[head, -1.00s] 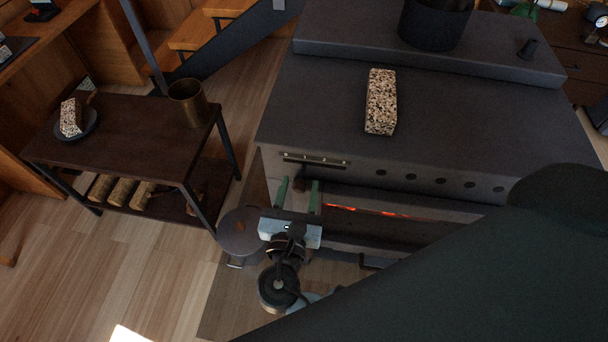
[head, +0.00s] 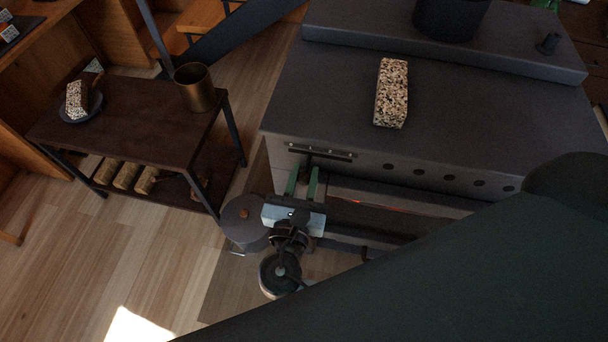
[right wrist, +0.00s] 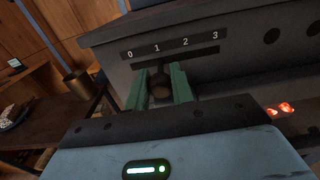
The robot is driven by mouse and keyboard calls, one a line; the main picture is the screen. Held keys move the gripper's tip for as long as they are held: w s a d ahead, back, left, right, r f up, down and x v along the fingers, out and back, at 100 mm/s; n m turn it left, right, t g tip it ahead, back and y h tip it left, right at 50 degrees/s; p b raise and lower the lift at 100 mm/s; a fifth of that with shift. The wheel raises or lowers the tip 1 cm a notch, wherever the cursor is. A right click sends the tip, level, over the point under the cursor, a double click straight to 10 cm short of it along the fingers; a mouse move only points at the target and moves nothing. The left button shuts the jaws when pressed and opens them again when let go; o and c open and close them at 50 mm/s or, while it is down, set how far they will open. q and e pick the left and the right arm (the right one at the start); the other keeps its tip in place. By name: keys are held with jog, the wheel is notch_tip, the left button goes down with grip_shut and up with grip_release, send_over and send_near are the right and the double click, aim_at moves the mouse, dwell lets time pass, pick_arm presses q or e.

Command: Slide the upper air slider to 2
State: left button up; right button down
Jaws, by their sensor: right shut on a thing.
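The upper air slider's dark round knob (right wrist: 161,88) is in the right wrist view, below a scale plate (right wrist: 172,46) marked 0, 1, 2, 3. Its stem sits in the slot roughly under the 1. My right gripper (right wrist: 162,84) is shut on the knob, with one green finger on each side. In the head view my right gripper (head: 304,178) reaches up to the left part of the stove front, just below the slotted plate (head: 322,152). The knob is mostly hidden there between the fingers. My left gripper is not in view.
The stove (head: 340,105) carries a speckled block (head: 391,93) and a dark pot (head: 450,17). Several round holes run along its front, with glowing embers in the opening below. A lidded pot (head: 242,228) stands beside my gripper. A side table (head: 130,135) is at left.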

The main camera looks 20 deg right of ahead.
jog(key=shift+d, duration=0.1)
jog(key=shift+s+d+p, duration=0.25)
jog(key=shift+d+p, duration=0.05)
jog(key=shift+p, duration=0.1)
jog(key=s+d+p, duration=0.1)
jog(key=d+p, duration=0.1)
jog(key=shift+s+d, duration=0.35)
jog(key=c, duration=1.4)
grip_release()
jog(key=shift+o, duration=1)
